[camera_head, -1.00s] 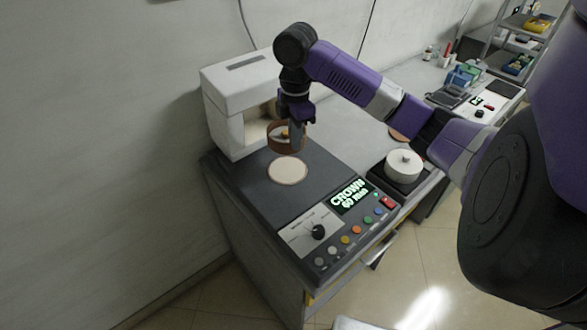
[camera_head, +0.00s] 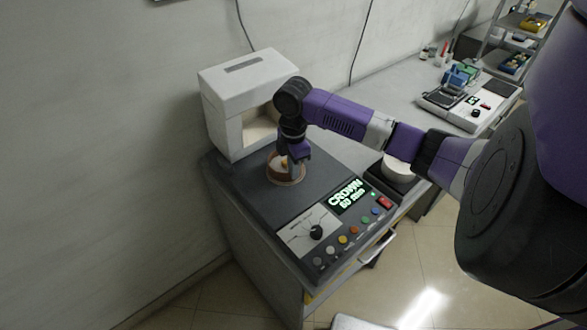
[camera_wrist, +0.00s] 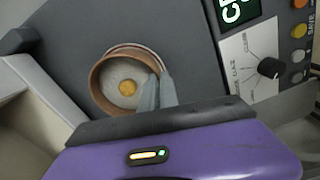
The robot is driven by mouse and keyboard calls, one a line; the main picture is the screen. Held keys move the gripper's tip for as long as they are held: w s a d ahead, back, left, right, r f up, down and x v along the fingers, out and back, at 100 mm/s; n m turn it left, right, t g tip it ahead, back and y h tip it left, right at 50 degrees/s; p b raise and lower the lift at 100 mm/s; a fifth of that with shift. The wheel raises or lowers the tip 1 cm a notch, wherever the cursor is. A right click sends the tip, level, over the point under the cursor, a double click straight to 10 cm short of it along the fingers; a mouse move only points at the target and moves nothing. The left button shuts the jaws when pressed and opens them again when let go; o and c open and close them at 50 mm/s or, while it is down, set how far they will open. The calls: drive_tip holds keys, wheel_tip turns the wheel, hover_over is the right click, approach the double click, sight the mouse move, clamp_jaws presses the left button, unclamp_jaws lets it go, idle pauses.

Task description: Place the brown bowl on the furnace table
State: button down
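The brown bowl (camera_head: 283,180) is over the round pale plate on the dark top of the furnace unit (camera_head: 242,186). It looks upright and at or very near the plate; a small gap cannot be ruled out. In the wrist view the bowl (camera_wrist: 97,90) has a small orange-yellow item (camera_wrist: 127,88) inside. The round plate (camera_wrist: 137,46) shows only as a thin pale rim beyond the bowl. My gripper (camera_wrist: 157,92) is shut on the bowl's wall, with one finger inside and one outside. In the head view my gripper (camera_head: 299,158) is at the bowl's right side.
The white furnace housing (camera_head: 222,130) stands behind the bowl. A control panel (camera_head: 315,232) with a knob, buttons and a lit display (camera_head: 347,196) is in front. A white round pot (camera_head: 397,170) stands to the right, partly behind my arm.

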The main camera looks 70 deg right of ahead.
drive_tip(key=shift+f, duration=0.15)
drive_tip(key=c, duration=1.6)
unclamp_jaws()
